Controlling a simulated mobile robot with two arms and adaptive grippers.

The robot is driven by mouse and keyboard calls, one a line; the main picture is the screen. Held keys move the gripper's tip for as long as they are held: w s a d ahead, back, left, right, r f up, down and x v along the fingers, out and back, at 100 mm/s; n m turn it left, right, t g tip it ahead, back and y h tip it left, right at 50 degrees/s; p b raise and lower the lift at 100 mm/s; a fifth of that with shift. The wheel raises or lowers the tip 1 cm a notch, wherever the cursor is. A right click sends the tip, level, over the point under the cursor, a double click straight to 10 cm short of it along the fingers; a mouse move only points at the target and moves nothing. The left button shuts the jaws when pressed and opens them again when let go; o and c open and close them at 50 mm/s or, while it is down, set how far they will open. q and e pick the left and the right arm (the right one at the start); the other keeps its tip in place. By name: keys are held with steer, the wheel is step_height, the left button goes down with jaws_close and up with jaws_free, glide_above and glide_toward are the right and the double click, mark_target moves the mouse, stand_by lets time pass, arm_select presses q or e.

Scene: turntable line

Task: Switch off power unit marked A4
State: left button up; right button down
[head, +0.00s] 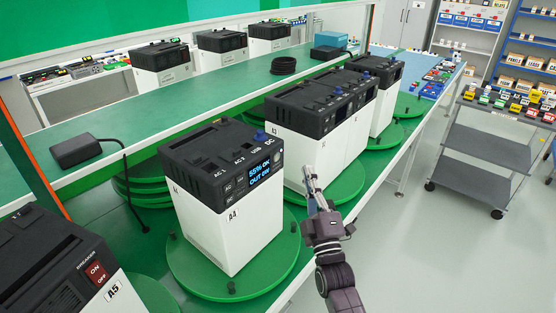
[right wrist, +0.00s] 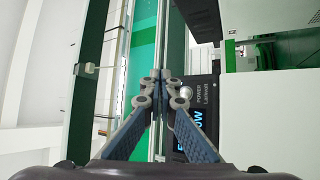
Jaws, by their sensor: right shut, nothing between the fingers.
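The power unit marked A4 (head: 220,195) is a white box with a black top, standing on a green round turntable (head: 205,287). Its lit blue display (head: 265,171) reads "55% OK OUT ON". A pale round button (head: 279,157) sits on the panel right of the display. My right gripper (head: 310,172) is shut and empty, a little to the right of that panel and apart from it in the picture. In the right wrist view, my shut fingertips (right wrist: 161,75) partly cover a black panel (right wrist: 203,95) with a round button, "POWER" lettering and blue digits. My left gripper is out of view.
Unit A5 (head: 65,265) with a red switch stands at the lower left. Unit A3 (head: 300,135) and others stand behind A4 on turntables. A black adapter (head: 77,150) with a cable lies on the green bench. A grey cart (head: 480,150) stands across the open floor.

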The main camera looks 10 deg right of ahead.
mark_target(280, 149)
steer(key=w+a+b, duration=0.2)
steer(key=w+a, duration=0.2)
steer(key=w, duration=0.1)
steer(key=shift+w+b, duration=0.2)
steer(key=shift+b, duration=0.15)
steer(key=shift+a, duration=0.15)
stand_by(1.1)
steer(key=shift+w+a, duration=0.2)
steer(key=shift+w, duration=0.1)
steer(key=shift+w+a+r+b, duration=0.1)
steer(key=shift+w+a+b, duration=0.25)
steer(key=shift+b, duration=0.1)
stand_by(0.8)
steer(key=shift+s+d+p, duration=0.35)
steer(key=shift+s+p, duration=0.15)
steer(key=shift+p, duration=0.1)
steer(key=shift+s+d, duration=0.15)
steer(key=shift+s, duration=0.05)
